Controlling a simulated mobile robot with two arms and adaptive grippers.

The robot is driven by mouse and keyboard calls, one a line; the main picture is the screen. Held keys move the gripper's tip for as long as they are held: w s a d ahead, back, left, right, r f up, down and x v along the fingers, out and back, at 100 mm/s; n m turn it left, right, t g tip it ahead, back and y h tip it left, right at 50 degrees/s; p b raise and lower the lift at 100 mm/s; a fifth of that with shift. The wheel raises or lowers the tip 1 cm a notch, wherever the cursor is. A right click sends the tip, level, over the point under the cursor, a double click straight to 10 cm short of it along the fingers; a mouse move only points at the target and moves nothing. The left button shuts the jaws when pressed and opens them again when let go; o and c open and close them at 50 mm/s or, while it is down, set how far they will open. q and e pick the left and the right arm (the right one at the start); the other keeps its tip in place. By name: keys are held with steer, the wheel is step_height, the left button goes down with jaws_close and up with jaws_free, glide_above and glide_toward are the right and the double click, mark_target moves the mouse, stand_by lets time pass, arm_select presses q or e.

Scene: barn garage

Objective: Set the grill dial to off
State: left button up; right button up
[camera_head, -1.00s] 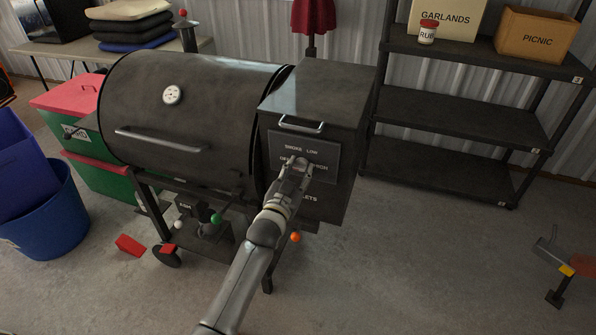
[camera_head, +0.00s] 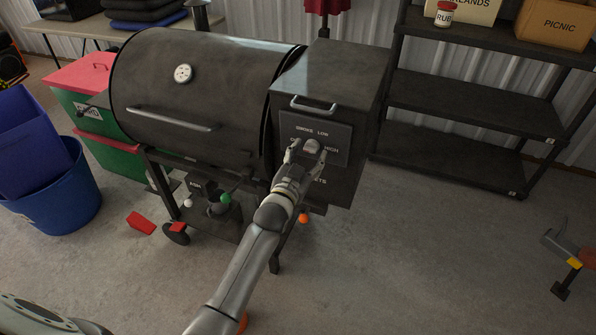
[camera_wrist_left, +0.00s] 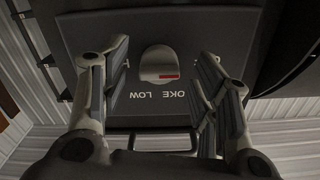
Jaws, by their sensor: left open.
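The grill dial (camera_head: 311,146) is a round grey knob on the dark control panel (camera_head: 340,145) of the pellet box, right of the grill barrel. SMOKE and LOW are printed above it and HIGH to its right; the label at left is mostly covered. In the left wrist view the dial (camera_wrist_left: 158,62) appears upside down, with a red mark near its lower right edge. My left gripper (camera_head: 307,157) is open in front of the panel, its fingers spread to either side of the dial. I cannot tell whether they touch it. My right gripper is out of view.
A metal handle (camera_head: 314,105) sticks out above the panel. The grill barrel (camera_head: 205,95) with its long handle is at left. A dark shelf unit (camera_head: 470,95) stands at right. Blue bins (camera_head: 60,195) stand at far left.

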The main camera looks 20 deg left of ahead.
arm_select(q)
steer(key=s, duration=1.1)
steer(key=shift+a, duration=0.15)
steer(key=s+f+g, duration=0.3)
steer(key=s+f, duration=0.2)
steer(key=f, duration=0.7)
steer(key=s+d+f+g, duration=0.1)
steer(key=s+f+g, duration=0.35)
steer(key=f, duration=0.85)
steer(key=s+f+g, duration=0.2)
steer(key=s+f, duration=0.5)
steer(key=f, duration=0.5)
steer(key=s+a+f+g, duration=0.1)
steer(key=s+f, duration=0.4)
steer(key=s, duration=0.5)
steer(key=s+a+f+g, duration=0.1)
steer(key=s+f+g, duration=0.3)
steer(key=s, duration=0.7)
steer(key=s+a+f+g, duration=0.2)
steer(key=s+f, duration=0.5)
steer(key=s, duration=0.3)
steer(key=shift+s+f+n+y, duration=0.3)
steer(key=shift+s+n, duration=0.1)
steer(key=shift+g, duration=0.25)
